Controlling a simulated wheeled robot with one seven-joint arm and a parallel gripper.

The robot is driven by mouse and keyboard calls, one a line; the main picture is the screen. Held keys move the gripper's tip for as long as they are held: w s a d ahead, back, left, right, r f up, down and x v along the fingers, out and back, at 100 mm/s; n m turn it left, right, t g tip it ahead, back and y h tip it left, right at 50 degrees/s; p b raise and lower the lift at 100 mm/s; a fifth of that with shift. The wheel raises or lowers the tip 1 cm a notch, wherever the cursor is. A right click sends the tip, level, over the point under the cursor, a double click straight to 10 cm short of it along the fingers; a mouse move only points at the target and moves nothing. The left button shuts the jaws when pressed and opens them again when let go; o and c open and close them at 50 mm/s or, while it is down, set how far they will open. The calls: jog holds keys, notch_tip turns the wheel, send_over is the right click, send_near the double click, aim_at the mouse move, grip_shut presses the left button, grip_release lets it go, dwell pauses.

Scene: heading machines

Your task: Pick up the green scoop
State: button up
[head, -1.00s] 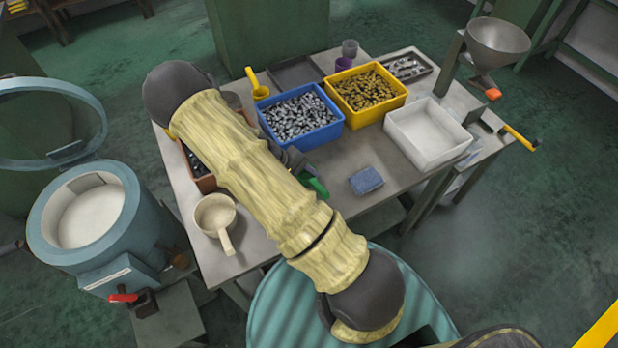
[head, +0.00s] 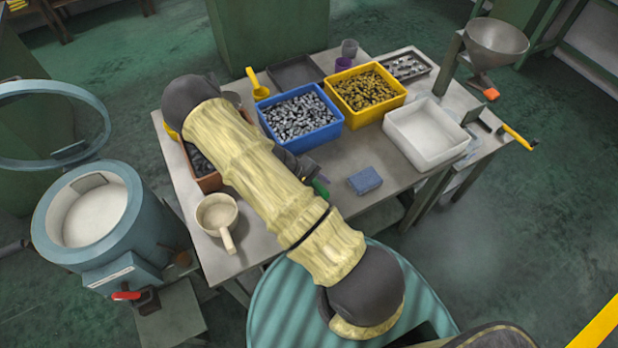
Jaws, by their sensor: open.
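The green scoop (head: 320,187) is on the work table, just right of my sleeved arm. Only a small green part of it shows; the rest is hidden by my arm and the dark gripper. My gripper (head: 312,174) is partly visible past the arm's right edge, close to the scoop. It is open, though its fingertips are hard to make out. I cannot tell whether a finger touches the scoop.
A blue bin (head: 336,126) and a yellow bin (head: 401,99) of metal parts stand behind. A beige ladle (head: 217,212) and a brown bin (head: 208,184) lie left of my arm.

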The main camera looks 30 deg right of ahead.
aim_at(317, 184)
jog(key=shift+c, duration=0.5)
grip_shut()
jog(key=shift+r, duration=0.1)
notch_tip(317, 184, up, 10)
jog(key=shift+f+b, duration=0.1)
jog(key=shift+b, duration=0.65)
